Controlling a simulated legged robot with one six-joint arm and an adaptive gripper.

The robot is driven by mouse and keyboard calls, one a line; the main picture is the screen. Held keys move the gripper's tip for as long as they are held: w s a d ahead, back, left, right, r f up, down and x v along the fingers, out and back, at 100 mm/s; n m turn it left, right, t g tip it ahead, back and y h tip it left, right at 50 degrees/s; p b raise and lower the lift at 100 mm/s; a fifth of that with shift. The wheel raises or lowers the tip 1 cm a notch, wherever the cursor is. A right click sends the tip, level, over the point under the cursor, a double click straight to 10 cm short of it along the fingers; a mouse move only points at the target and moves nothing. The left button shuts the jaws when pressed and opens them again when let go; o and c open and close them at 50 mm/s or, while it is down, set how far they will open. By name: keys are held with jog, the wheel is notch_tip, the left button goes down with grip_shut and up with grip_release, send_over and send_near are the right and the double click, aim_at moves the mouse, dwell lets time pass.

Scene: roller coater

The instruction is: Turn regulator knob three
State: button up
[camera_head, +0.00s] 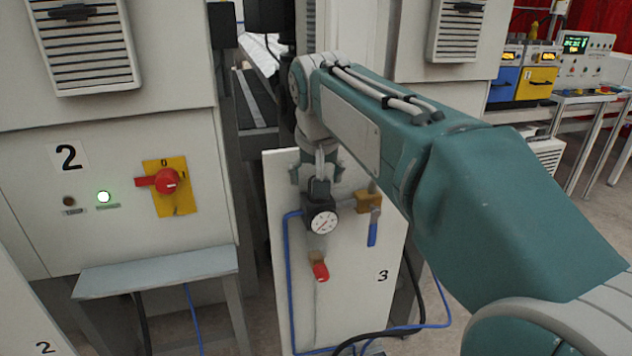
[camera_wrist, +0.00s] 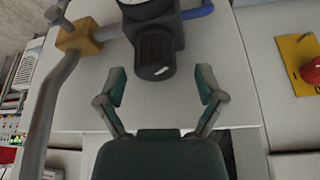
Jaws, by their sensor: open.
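The black regulator knob (camera_head: 320,188) sits on top of a black regulator with a round white gauge (camera_head: 324,223), on the white panel marked 3 (camera_head: 382,276). The knob shows upright in the head view. In the wrist view the ribbed knob (camera_wrist: 155,55) points toward my gripper (camera_wrist: 160,74), with the gauge cut off at the top edge. My gripper is open, one finger on each side of the knob's end, with visible gaps on both sides. In the head view my gripper (camera_head: 317,174) is just above the knob, partly hidden by my arm.
A brass valve with a blue handle (camera_head: 373,228) is right of the regulator; a red-tipped fitting (camera_head: 320,270) is below. A blue hose (camera_head: 286,255) runs down the left. A red switch (camera_head: 165,181) is on machine 2. A grey bench (camera_head: 155,270) stands left.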

jog(key=shift+w+d+f, duration=0.2)
jog(key=shift+w+f, duration=0.15)
jog(key=shift+f, duration=0.4)
jog(key=c, duration=1.1)
jog(key=shift+c, duration=0.2)
jog(key=shift+n+y, duration=0.3)
jog(key=shift+n, duration=0.5)
jog(key=shift+f, duration=0.1)
jog(key=o, duration=1.1)
jog(key=shift+o, duration=0.2)
jog(key=shift+a, duration=0.1)
